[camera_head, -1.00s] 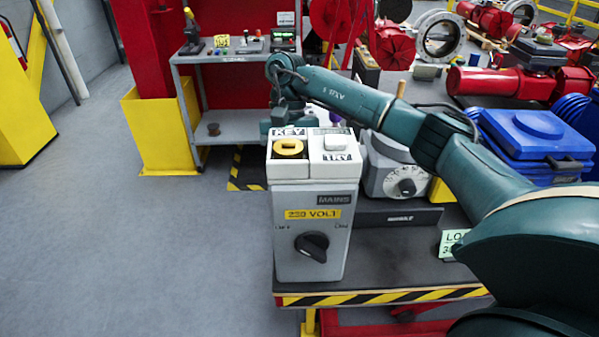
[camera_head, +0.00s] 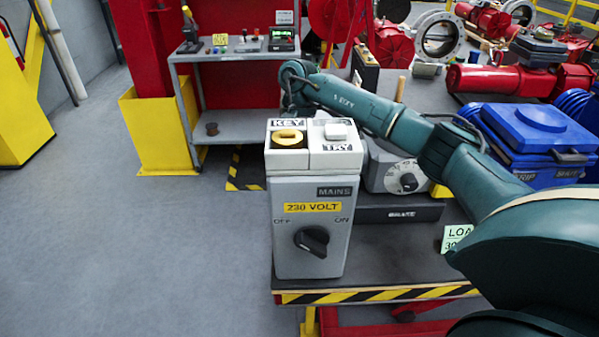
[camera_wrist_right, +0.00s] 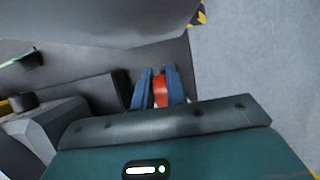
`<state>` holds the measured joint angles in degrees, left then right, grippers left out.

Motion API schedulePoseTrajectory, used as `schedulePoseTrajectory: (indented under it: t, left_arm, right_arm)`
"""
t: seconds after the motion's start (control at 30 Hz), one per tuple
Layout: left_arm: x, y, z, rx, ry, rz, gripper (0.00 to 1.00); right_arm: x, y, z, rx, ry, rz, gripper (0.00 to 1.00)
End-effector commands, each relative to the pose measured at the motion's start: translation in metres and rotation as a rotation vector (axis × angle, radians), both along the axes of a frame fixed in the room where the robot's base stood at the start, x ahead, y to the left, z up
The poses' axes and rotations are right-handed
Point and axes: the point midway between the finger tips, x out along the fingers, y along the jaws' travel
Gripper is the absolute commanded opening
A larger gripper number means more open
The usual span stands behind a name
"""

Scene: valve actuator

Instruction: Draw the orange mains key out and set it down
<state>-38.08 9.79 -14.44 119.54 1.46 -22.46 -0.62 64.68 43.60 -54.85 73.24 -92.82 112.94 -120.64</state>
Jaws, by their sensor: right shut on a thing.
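The grey mains box (camera_head: 310,205) stands upright at the table's left end in the head view, marked 230 VOLT, with a black rotary knob (camera_head: 312,241). On its top are a KEY place with a yellow round piece (camera_head: 288,137) and a white TRY button (camera_head: 336,131). My right arm reaches over behind the box, which hides that gripper in the head view. In the right wrist view, my right gripper (camera_wrist_right: 160,88) has its blue fingers shut on an orange-red piece, apparently the mains key (camera_wrist_right: 160,91). Its lower part is hidden. My left gripper is not in view.
A grey dial unit (camera_head: 398,177) and a blue case (camera_head: 535,145) stand to the right of the box. The table's striped front edge (camera_head: 380,294) is close. A shelf (camera_head: 235,125) stands behind. Bare dark table top (camera_head: 385,250) lies right of the box.

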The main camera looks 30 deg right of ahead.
Motion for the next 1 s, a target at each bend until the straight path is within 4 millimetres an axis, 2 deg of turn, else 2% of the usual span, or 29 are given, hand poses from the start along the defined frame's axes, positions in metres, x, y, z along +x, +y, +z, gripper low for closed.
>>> schedulePoseTrajectory:
  t: [0.03, 0.2, 0.4, 1.0]
  left_arm:
    - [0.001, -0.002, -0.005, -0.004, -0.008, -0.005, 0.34]
    - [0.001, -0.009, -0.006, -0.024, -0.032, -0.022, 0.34]
    - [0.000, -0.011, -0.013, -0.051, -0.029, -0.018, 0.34]
    - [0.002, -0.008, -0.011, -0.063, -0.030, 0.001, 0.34]
  right_arm:
    - [0.000, 0.000, -0.010, 0.001, 0.001, 0.000, 0.00]
    - [0.000, 0.000, -0.027, 0.000, 0.001, 0.000, 0.00]
    - [0.000, 0.000, -0.040, 0.001, 0.001, 0.000, 0.00]
    - [0.000, 0.000, -0.041, 0.000, 0.000, 0.000, 0.00]
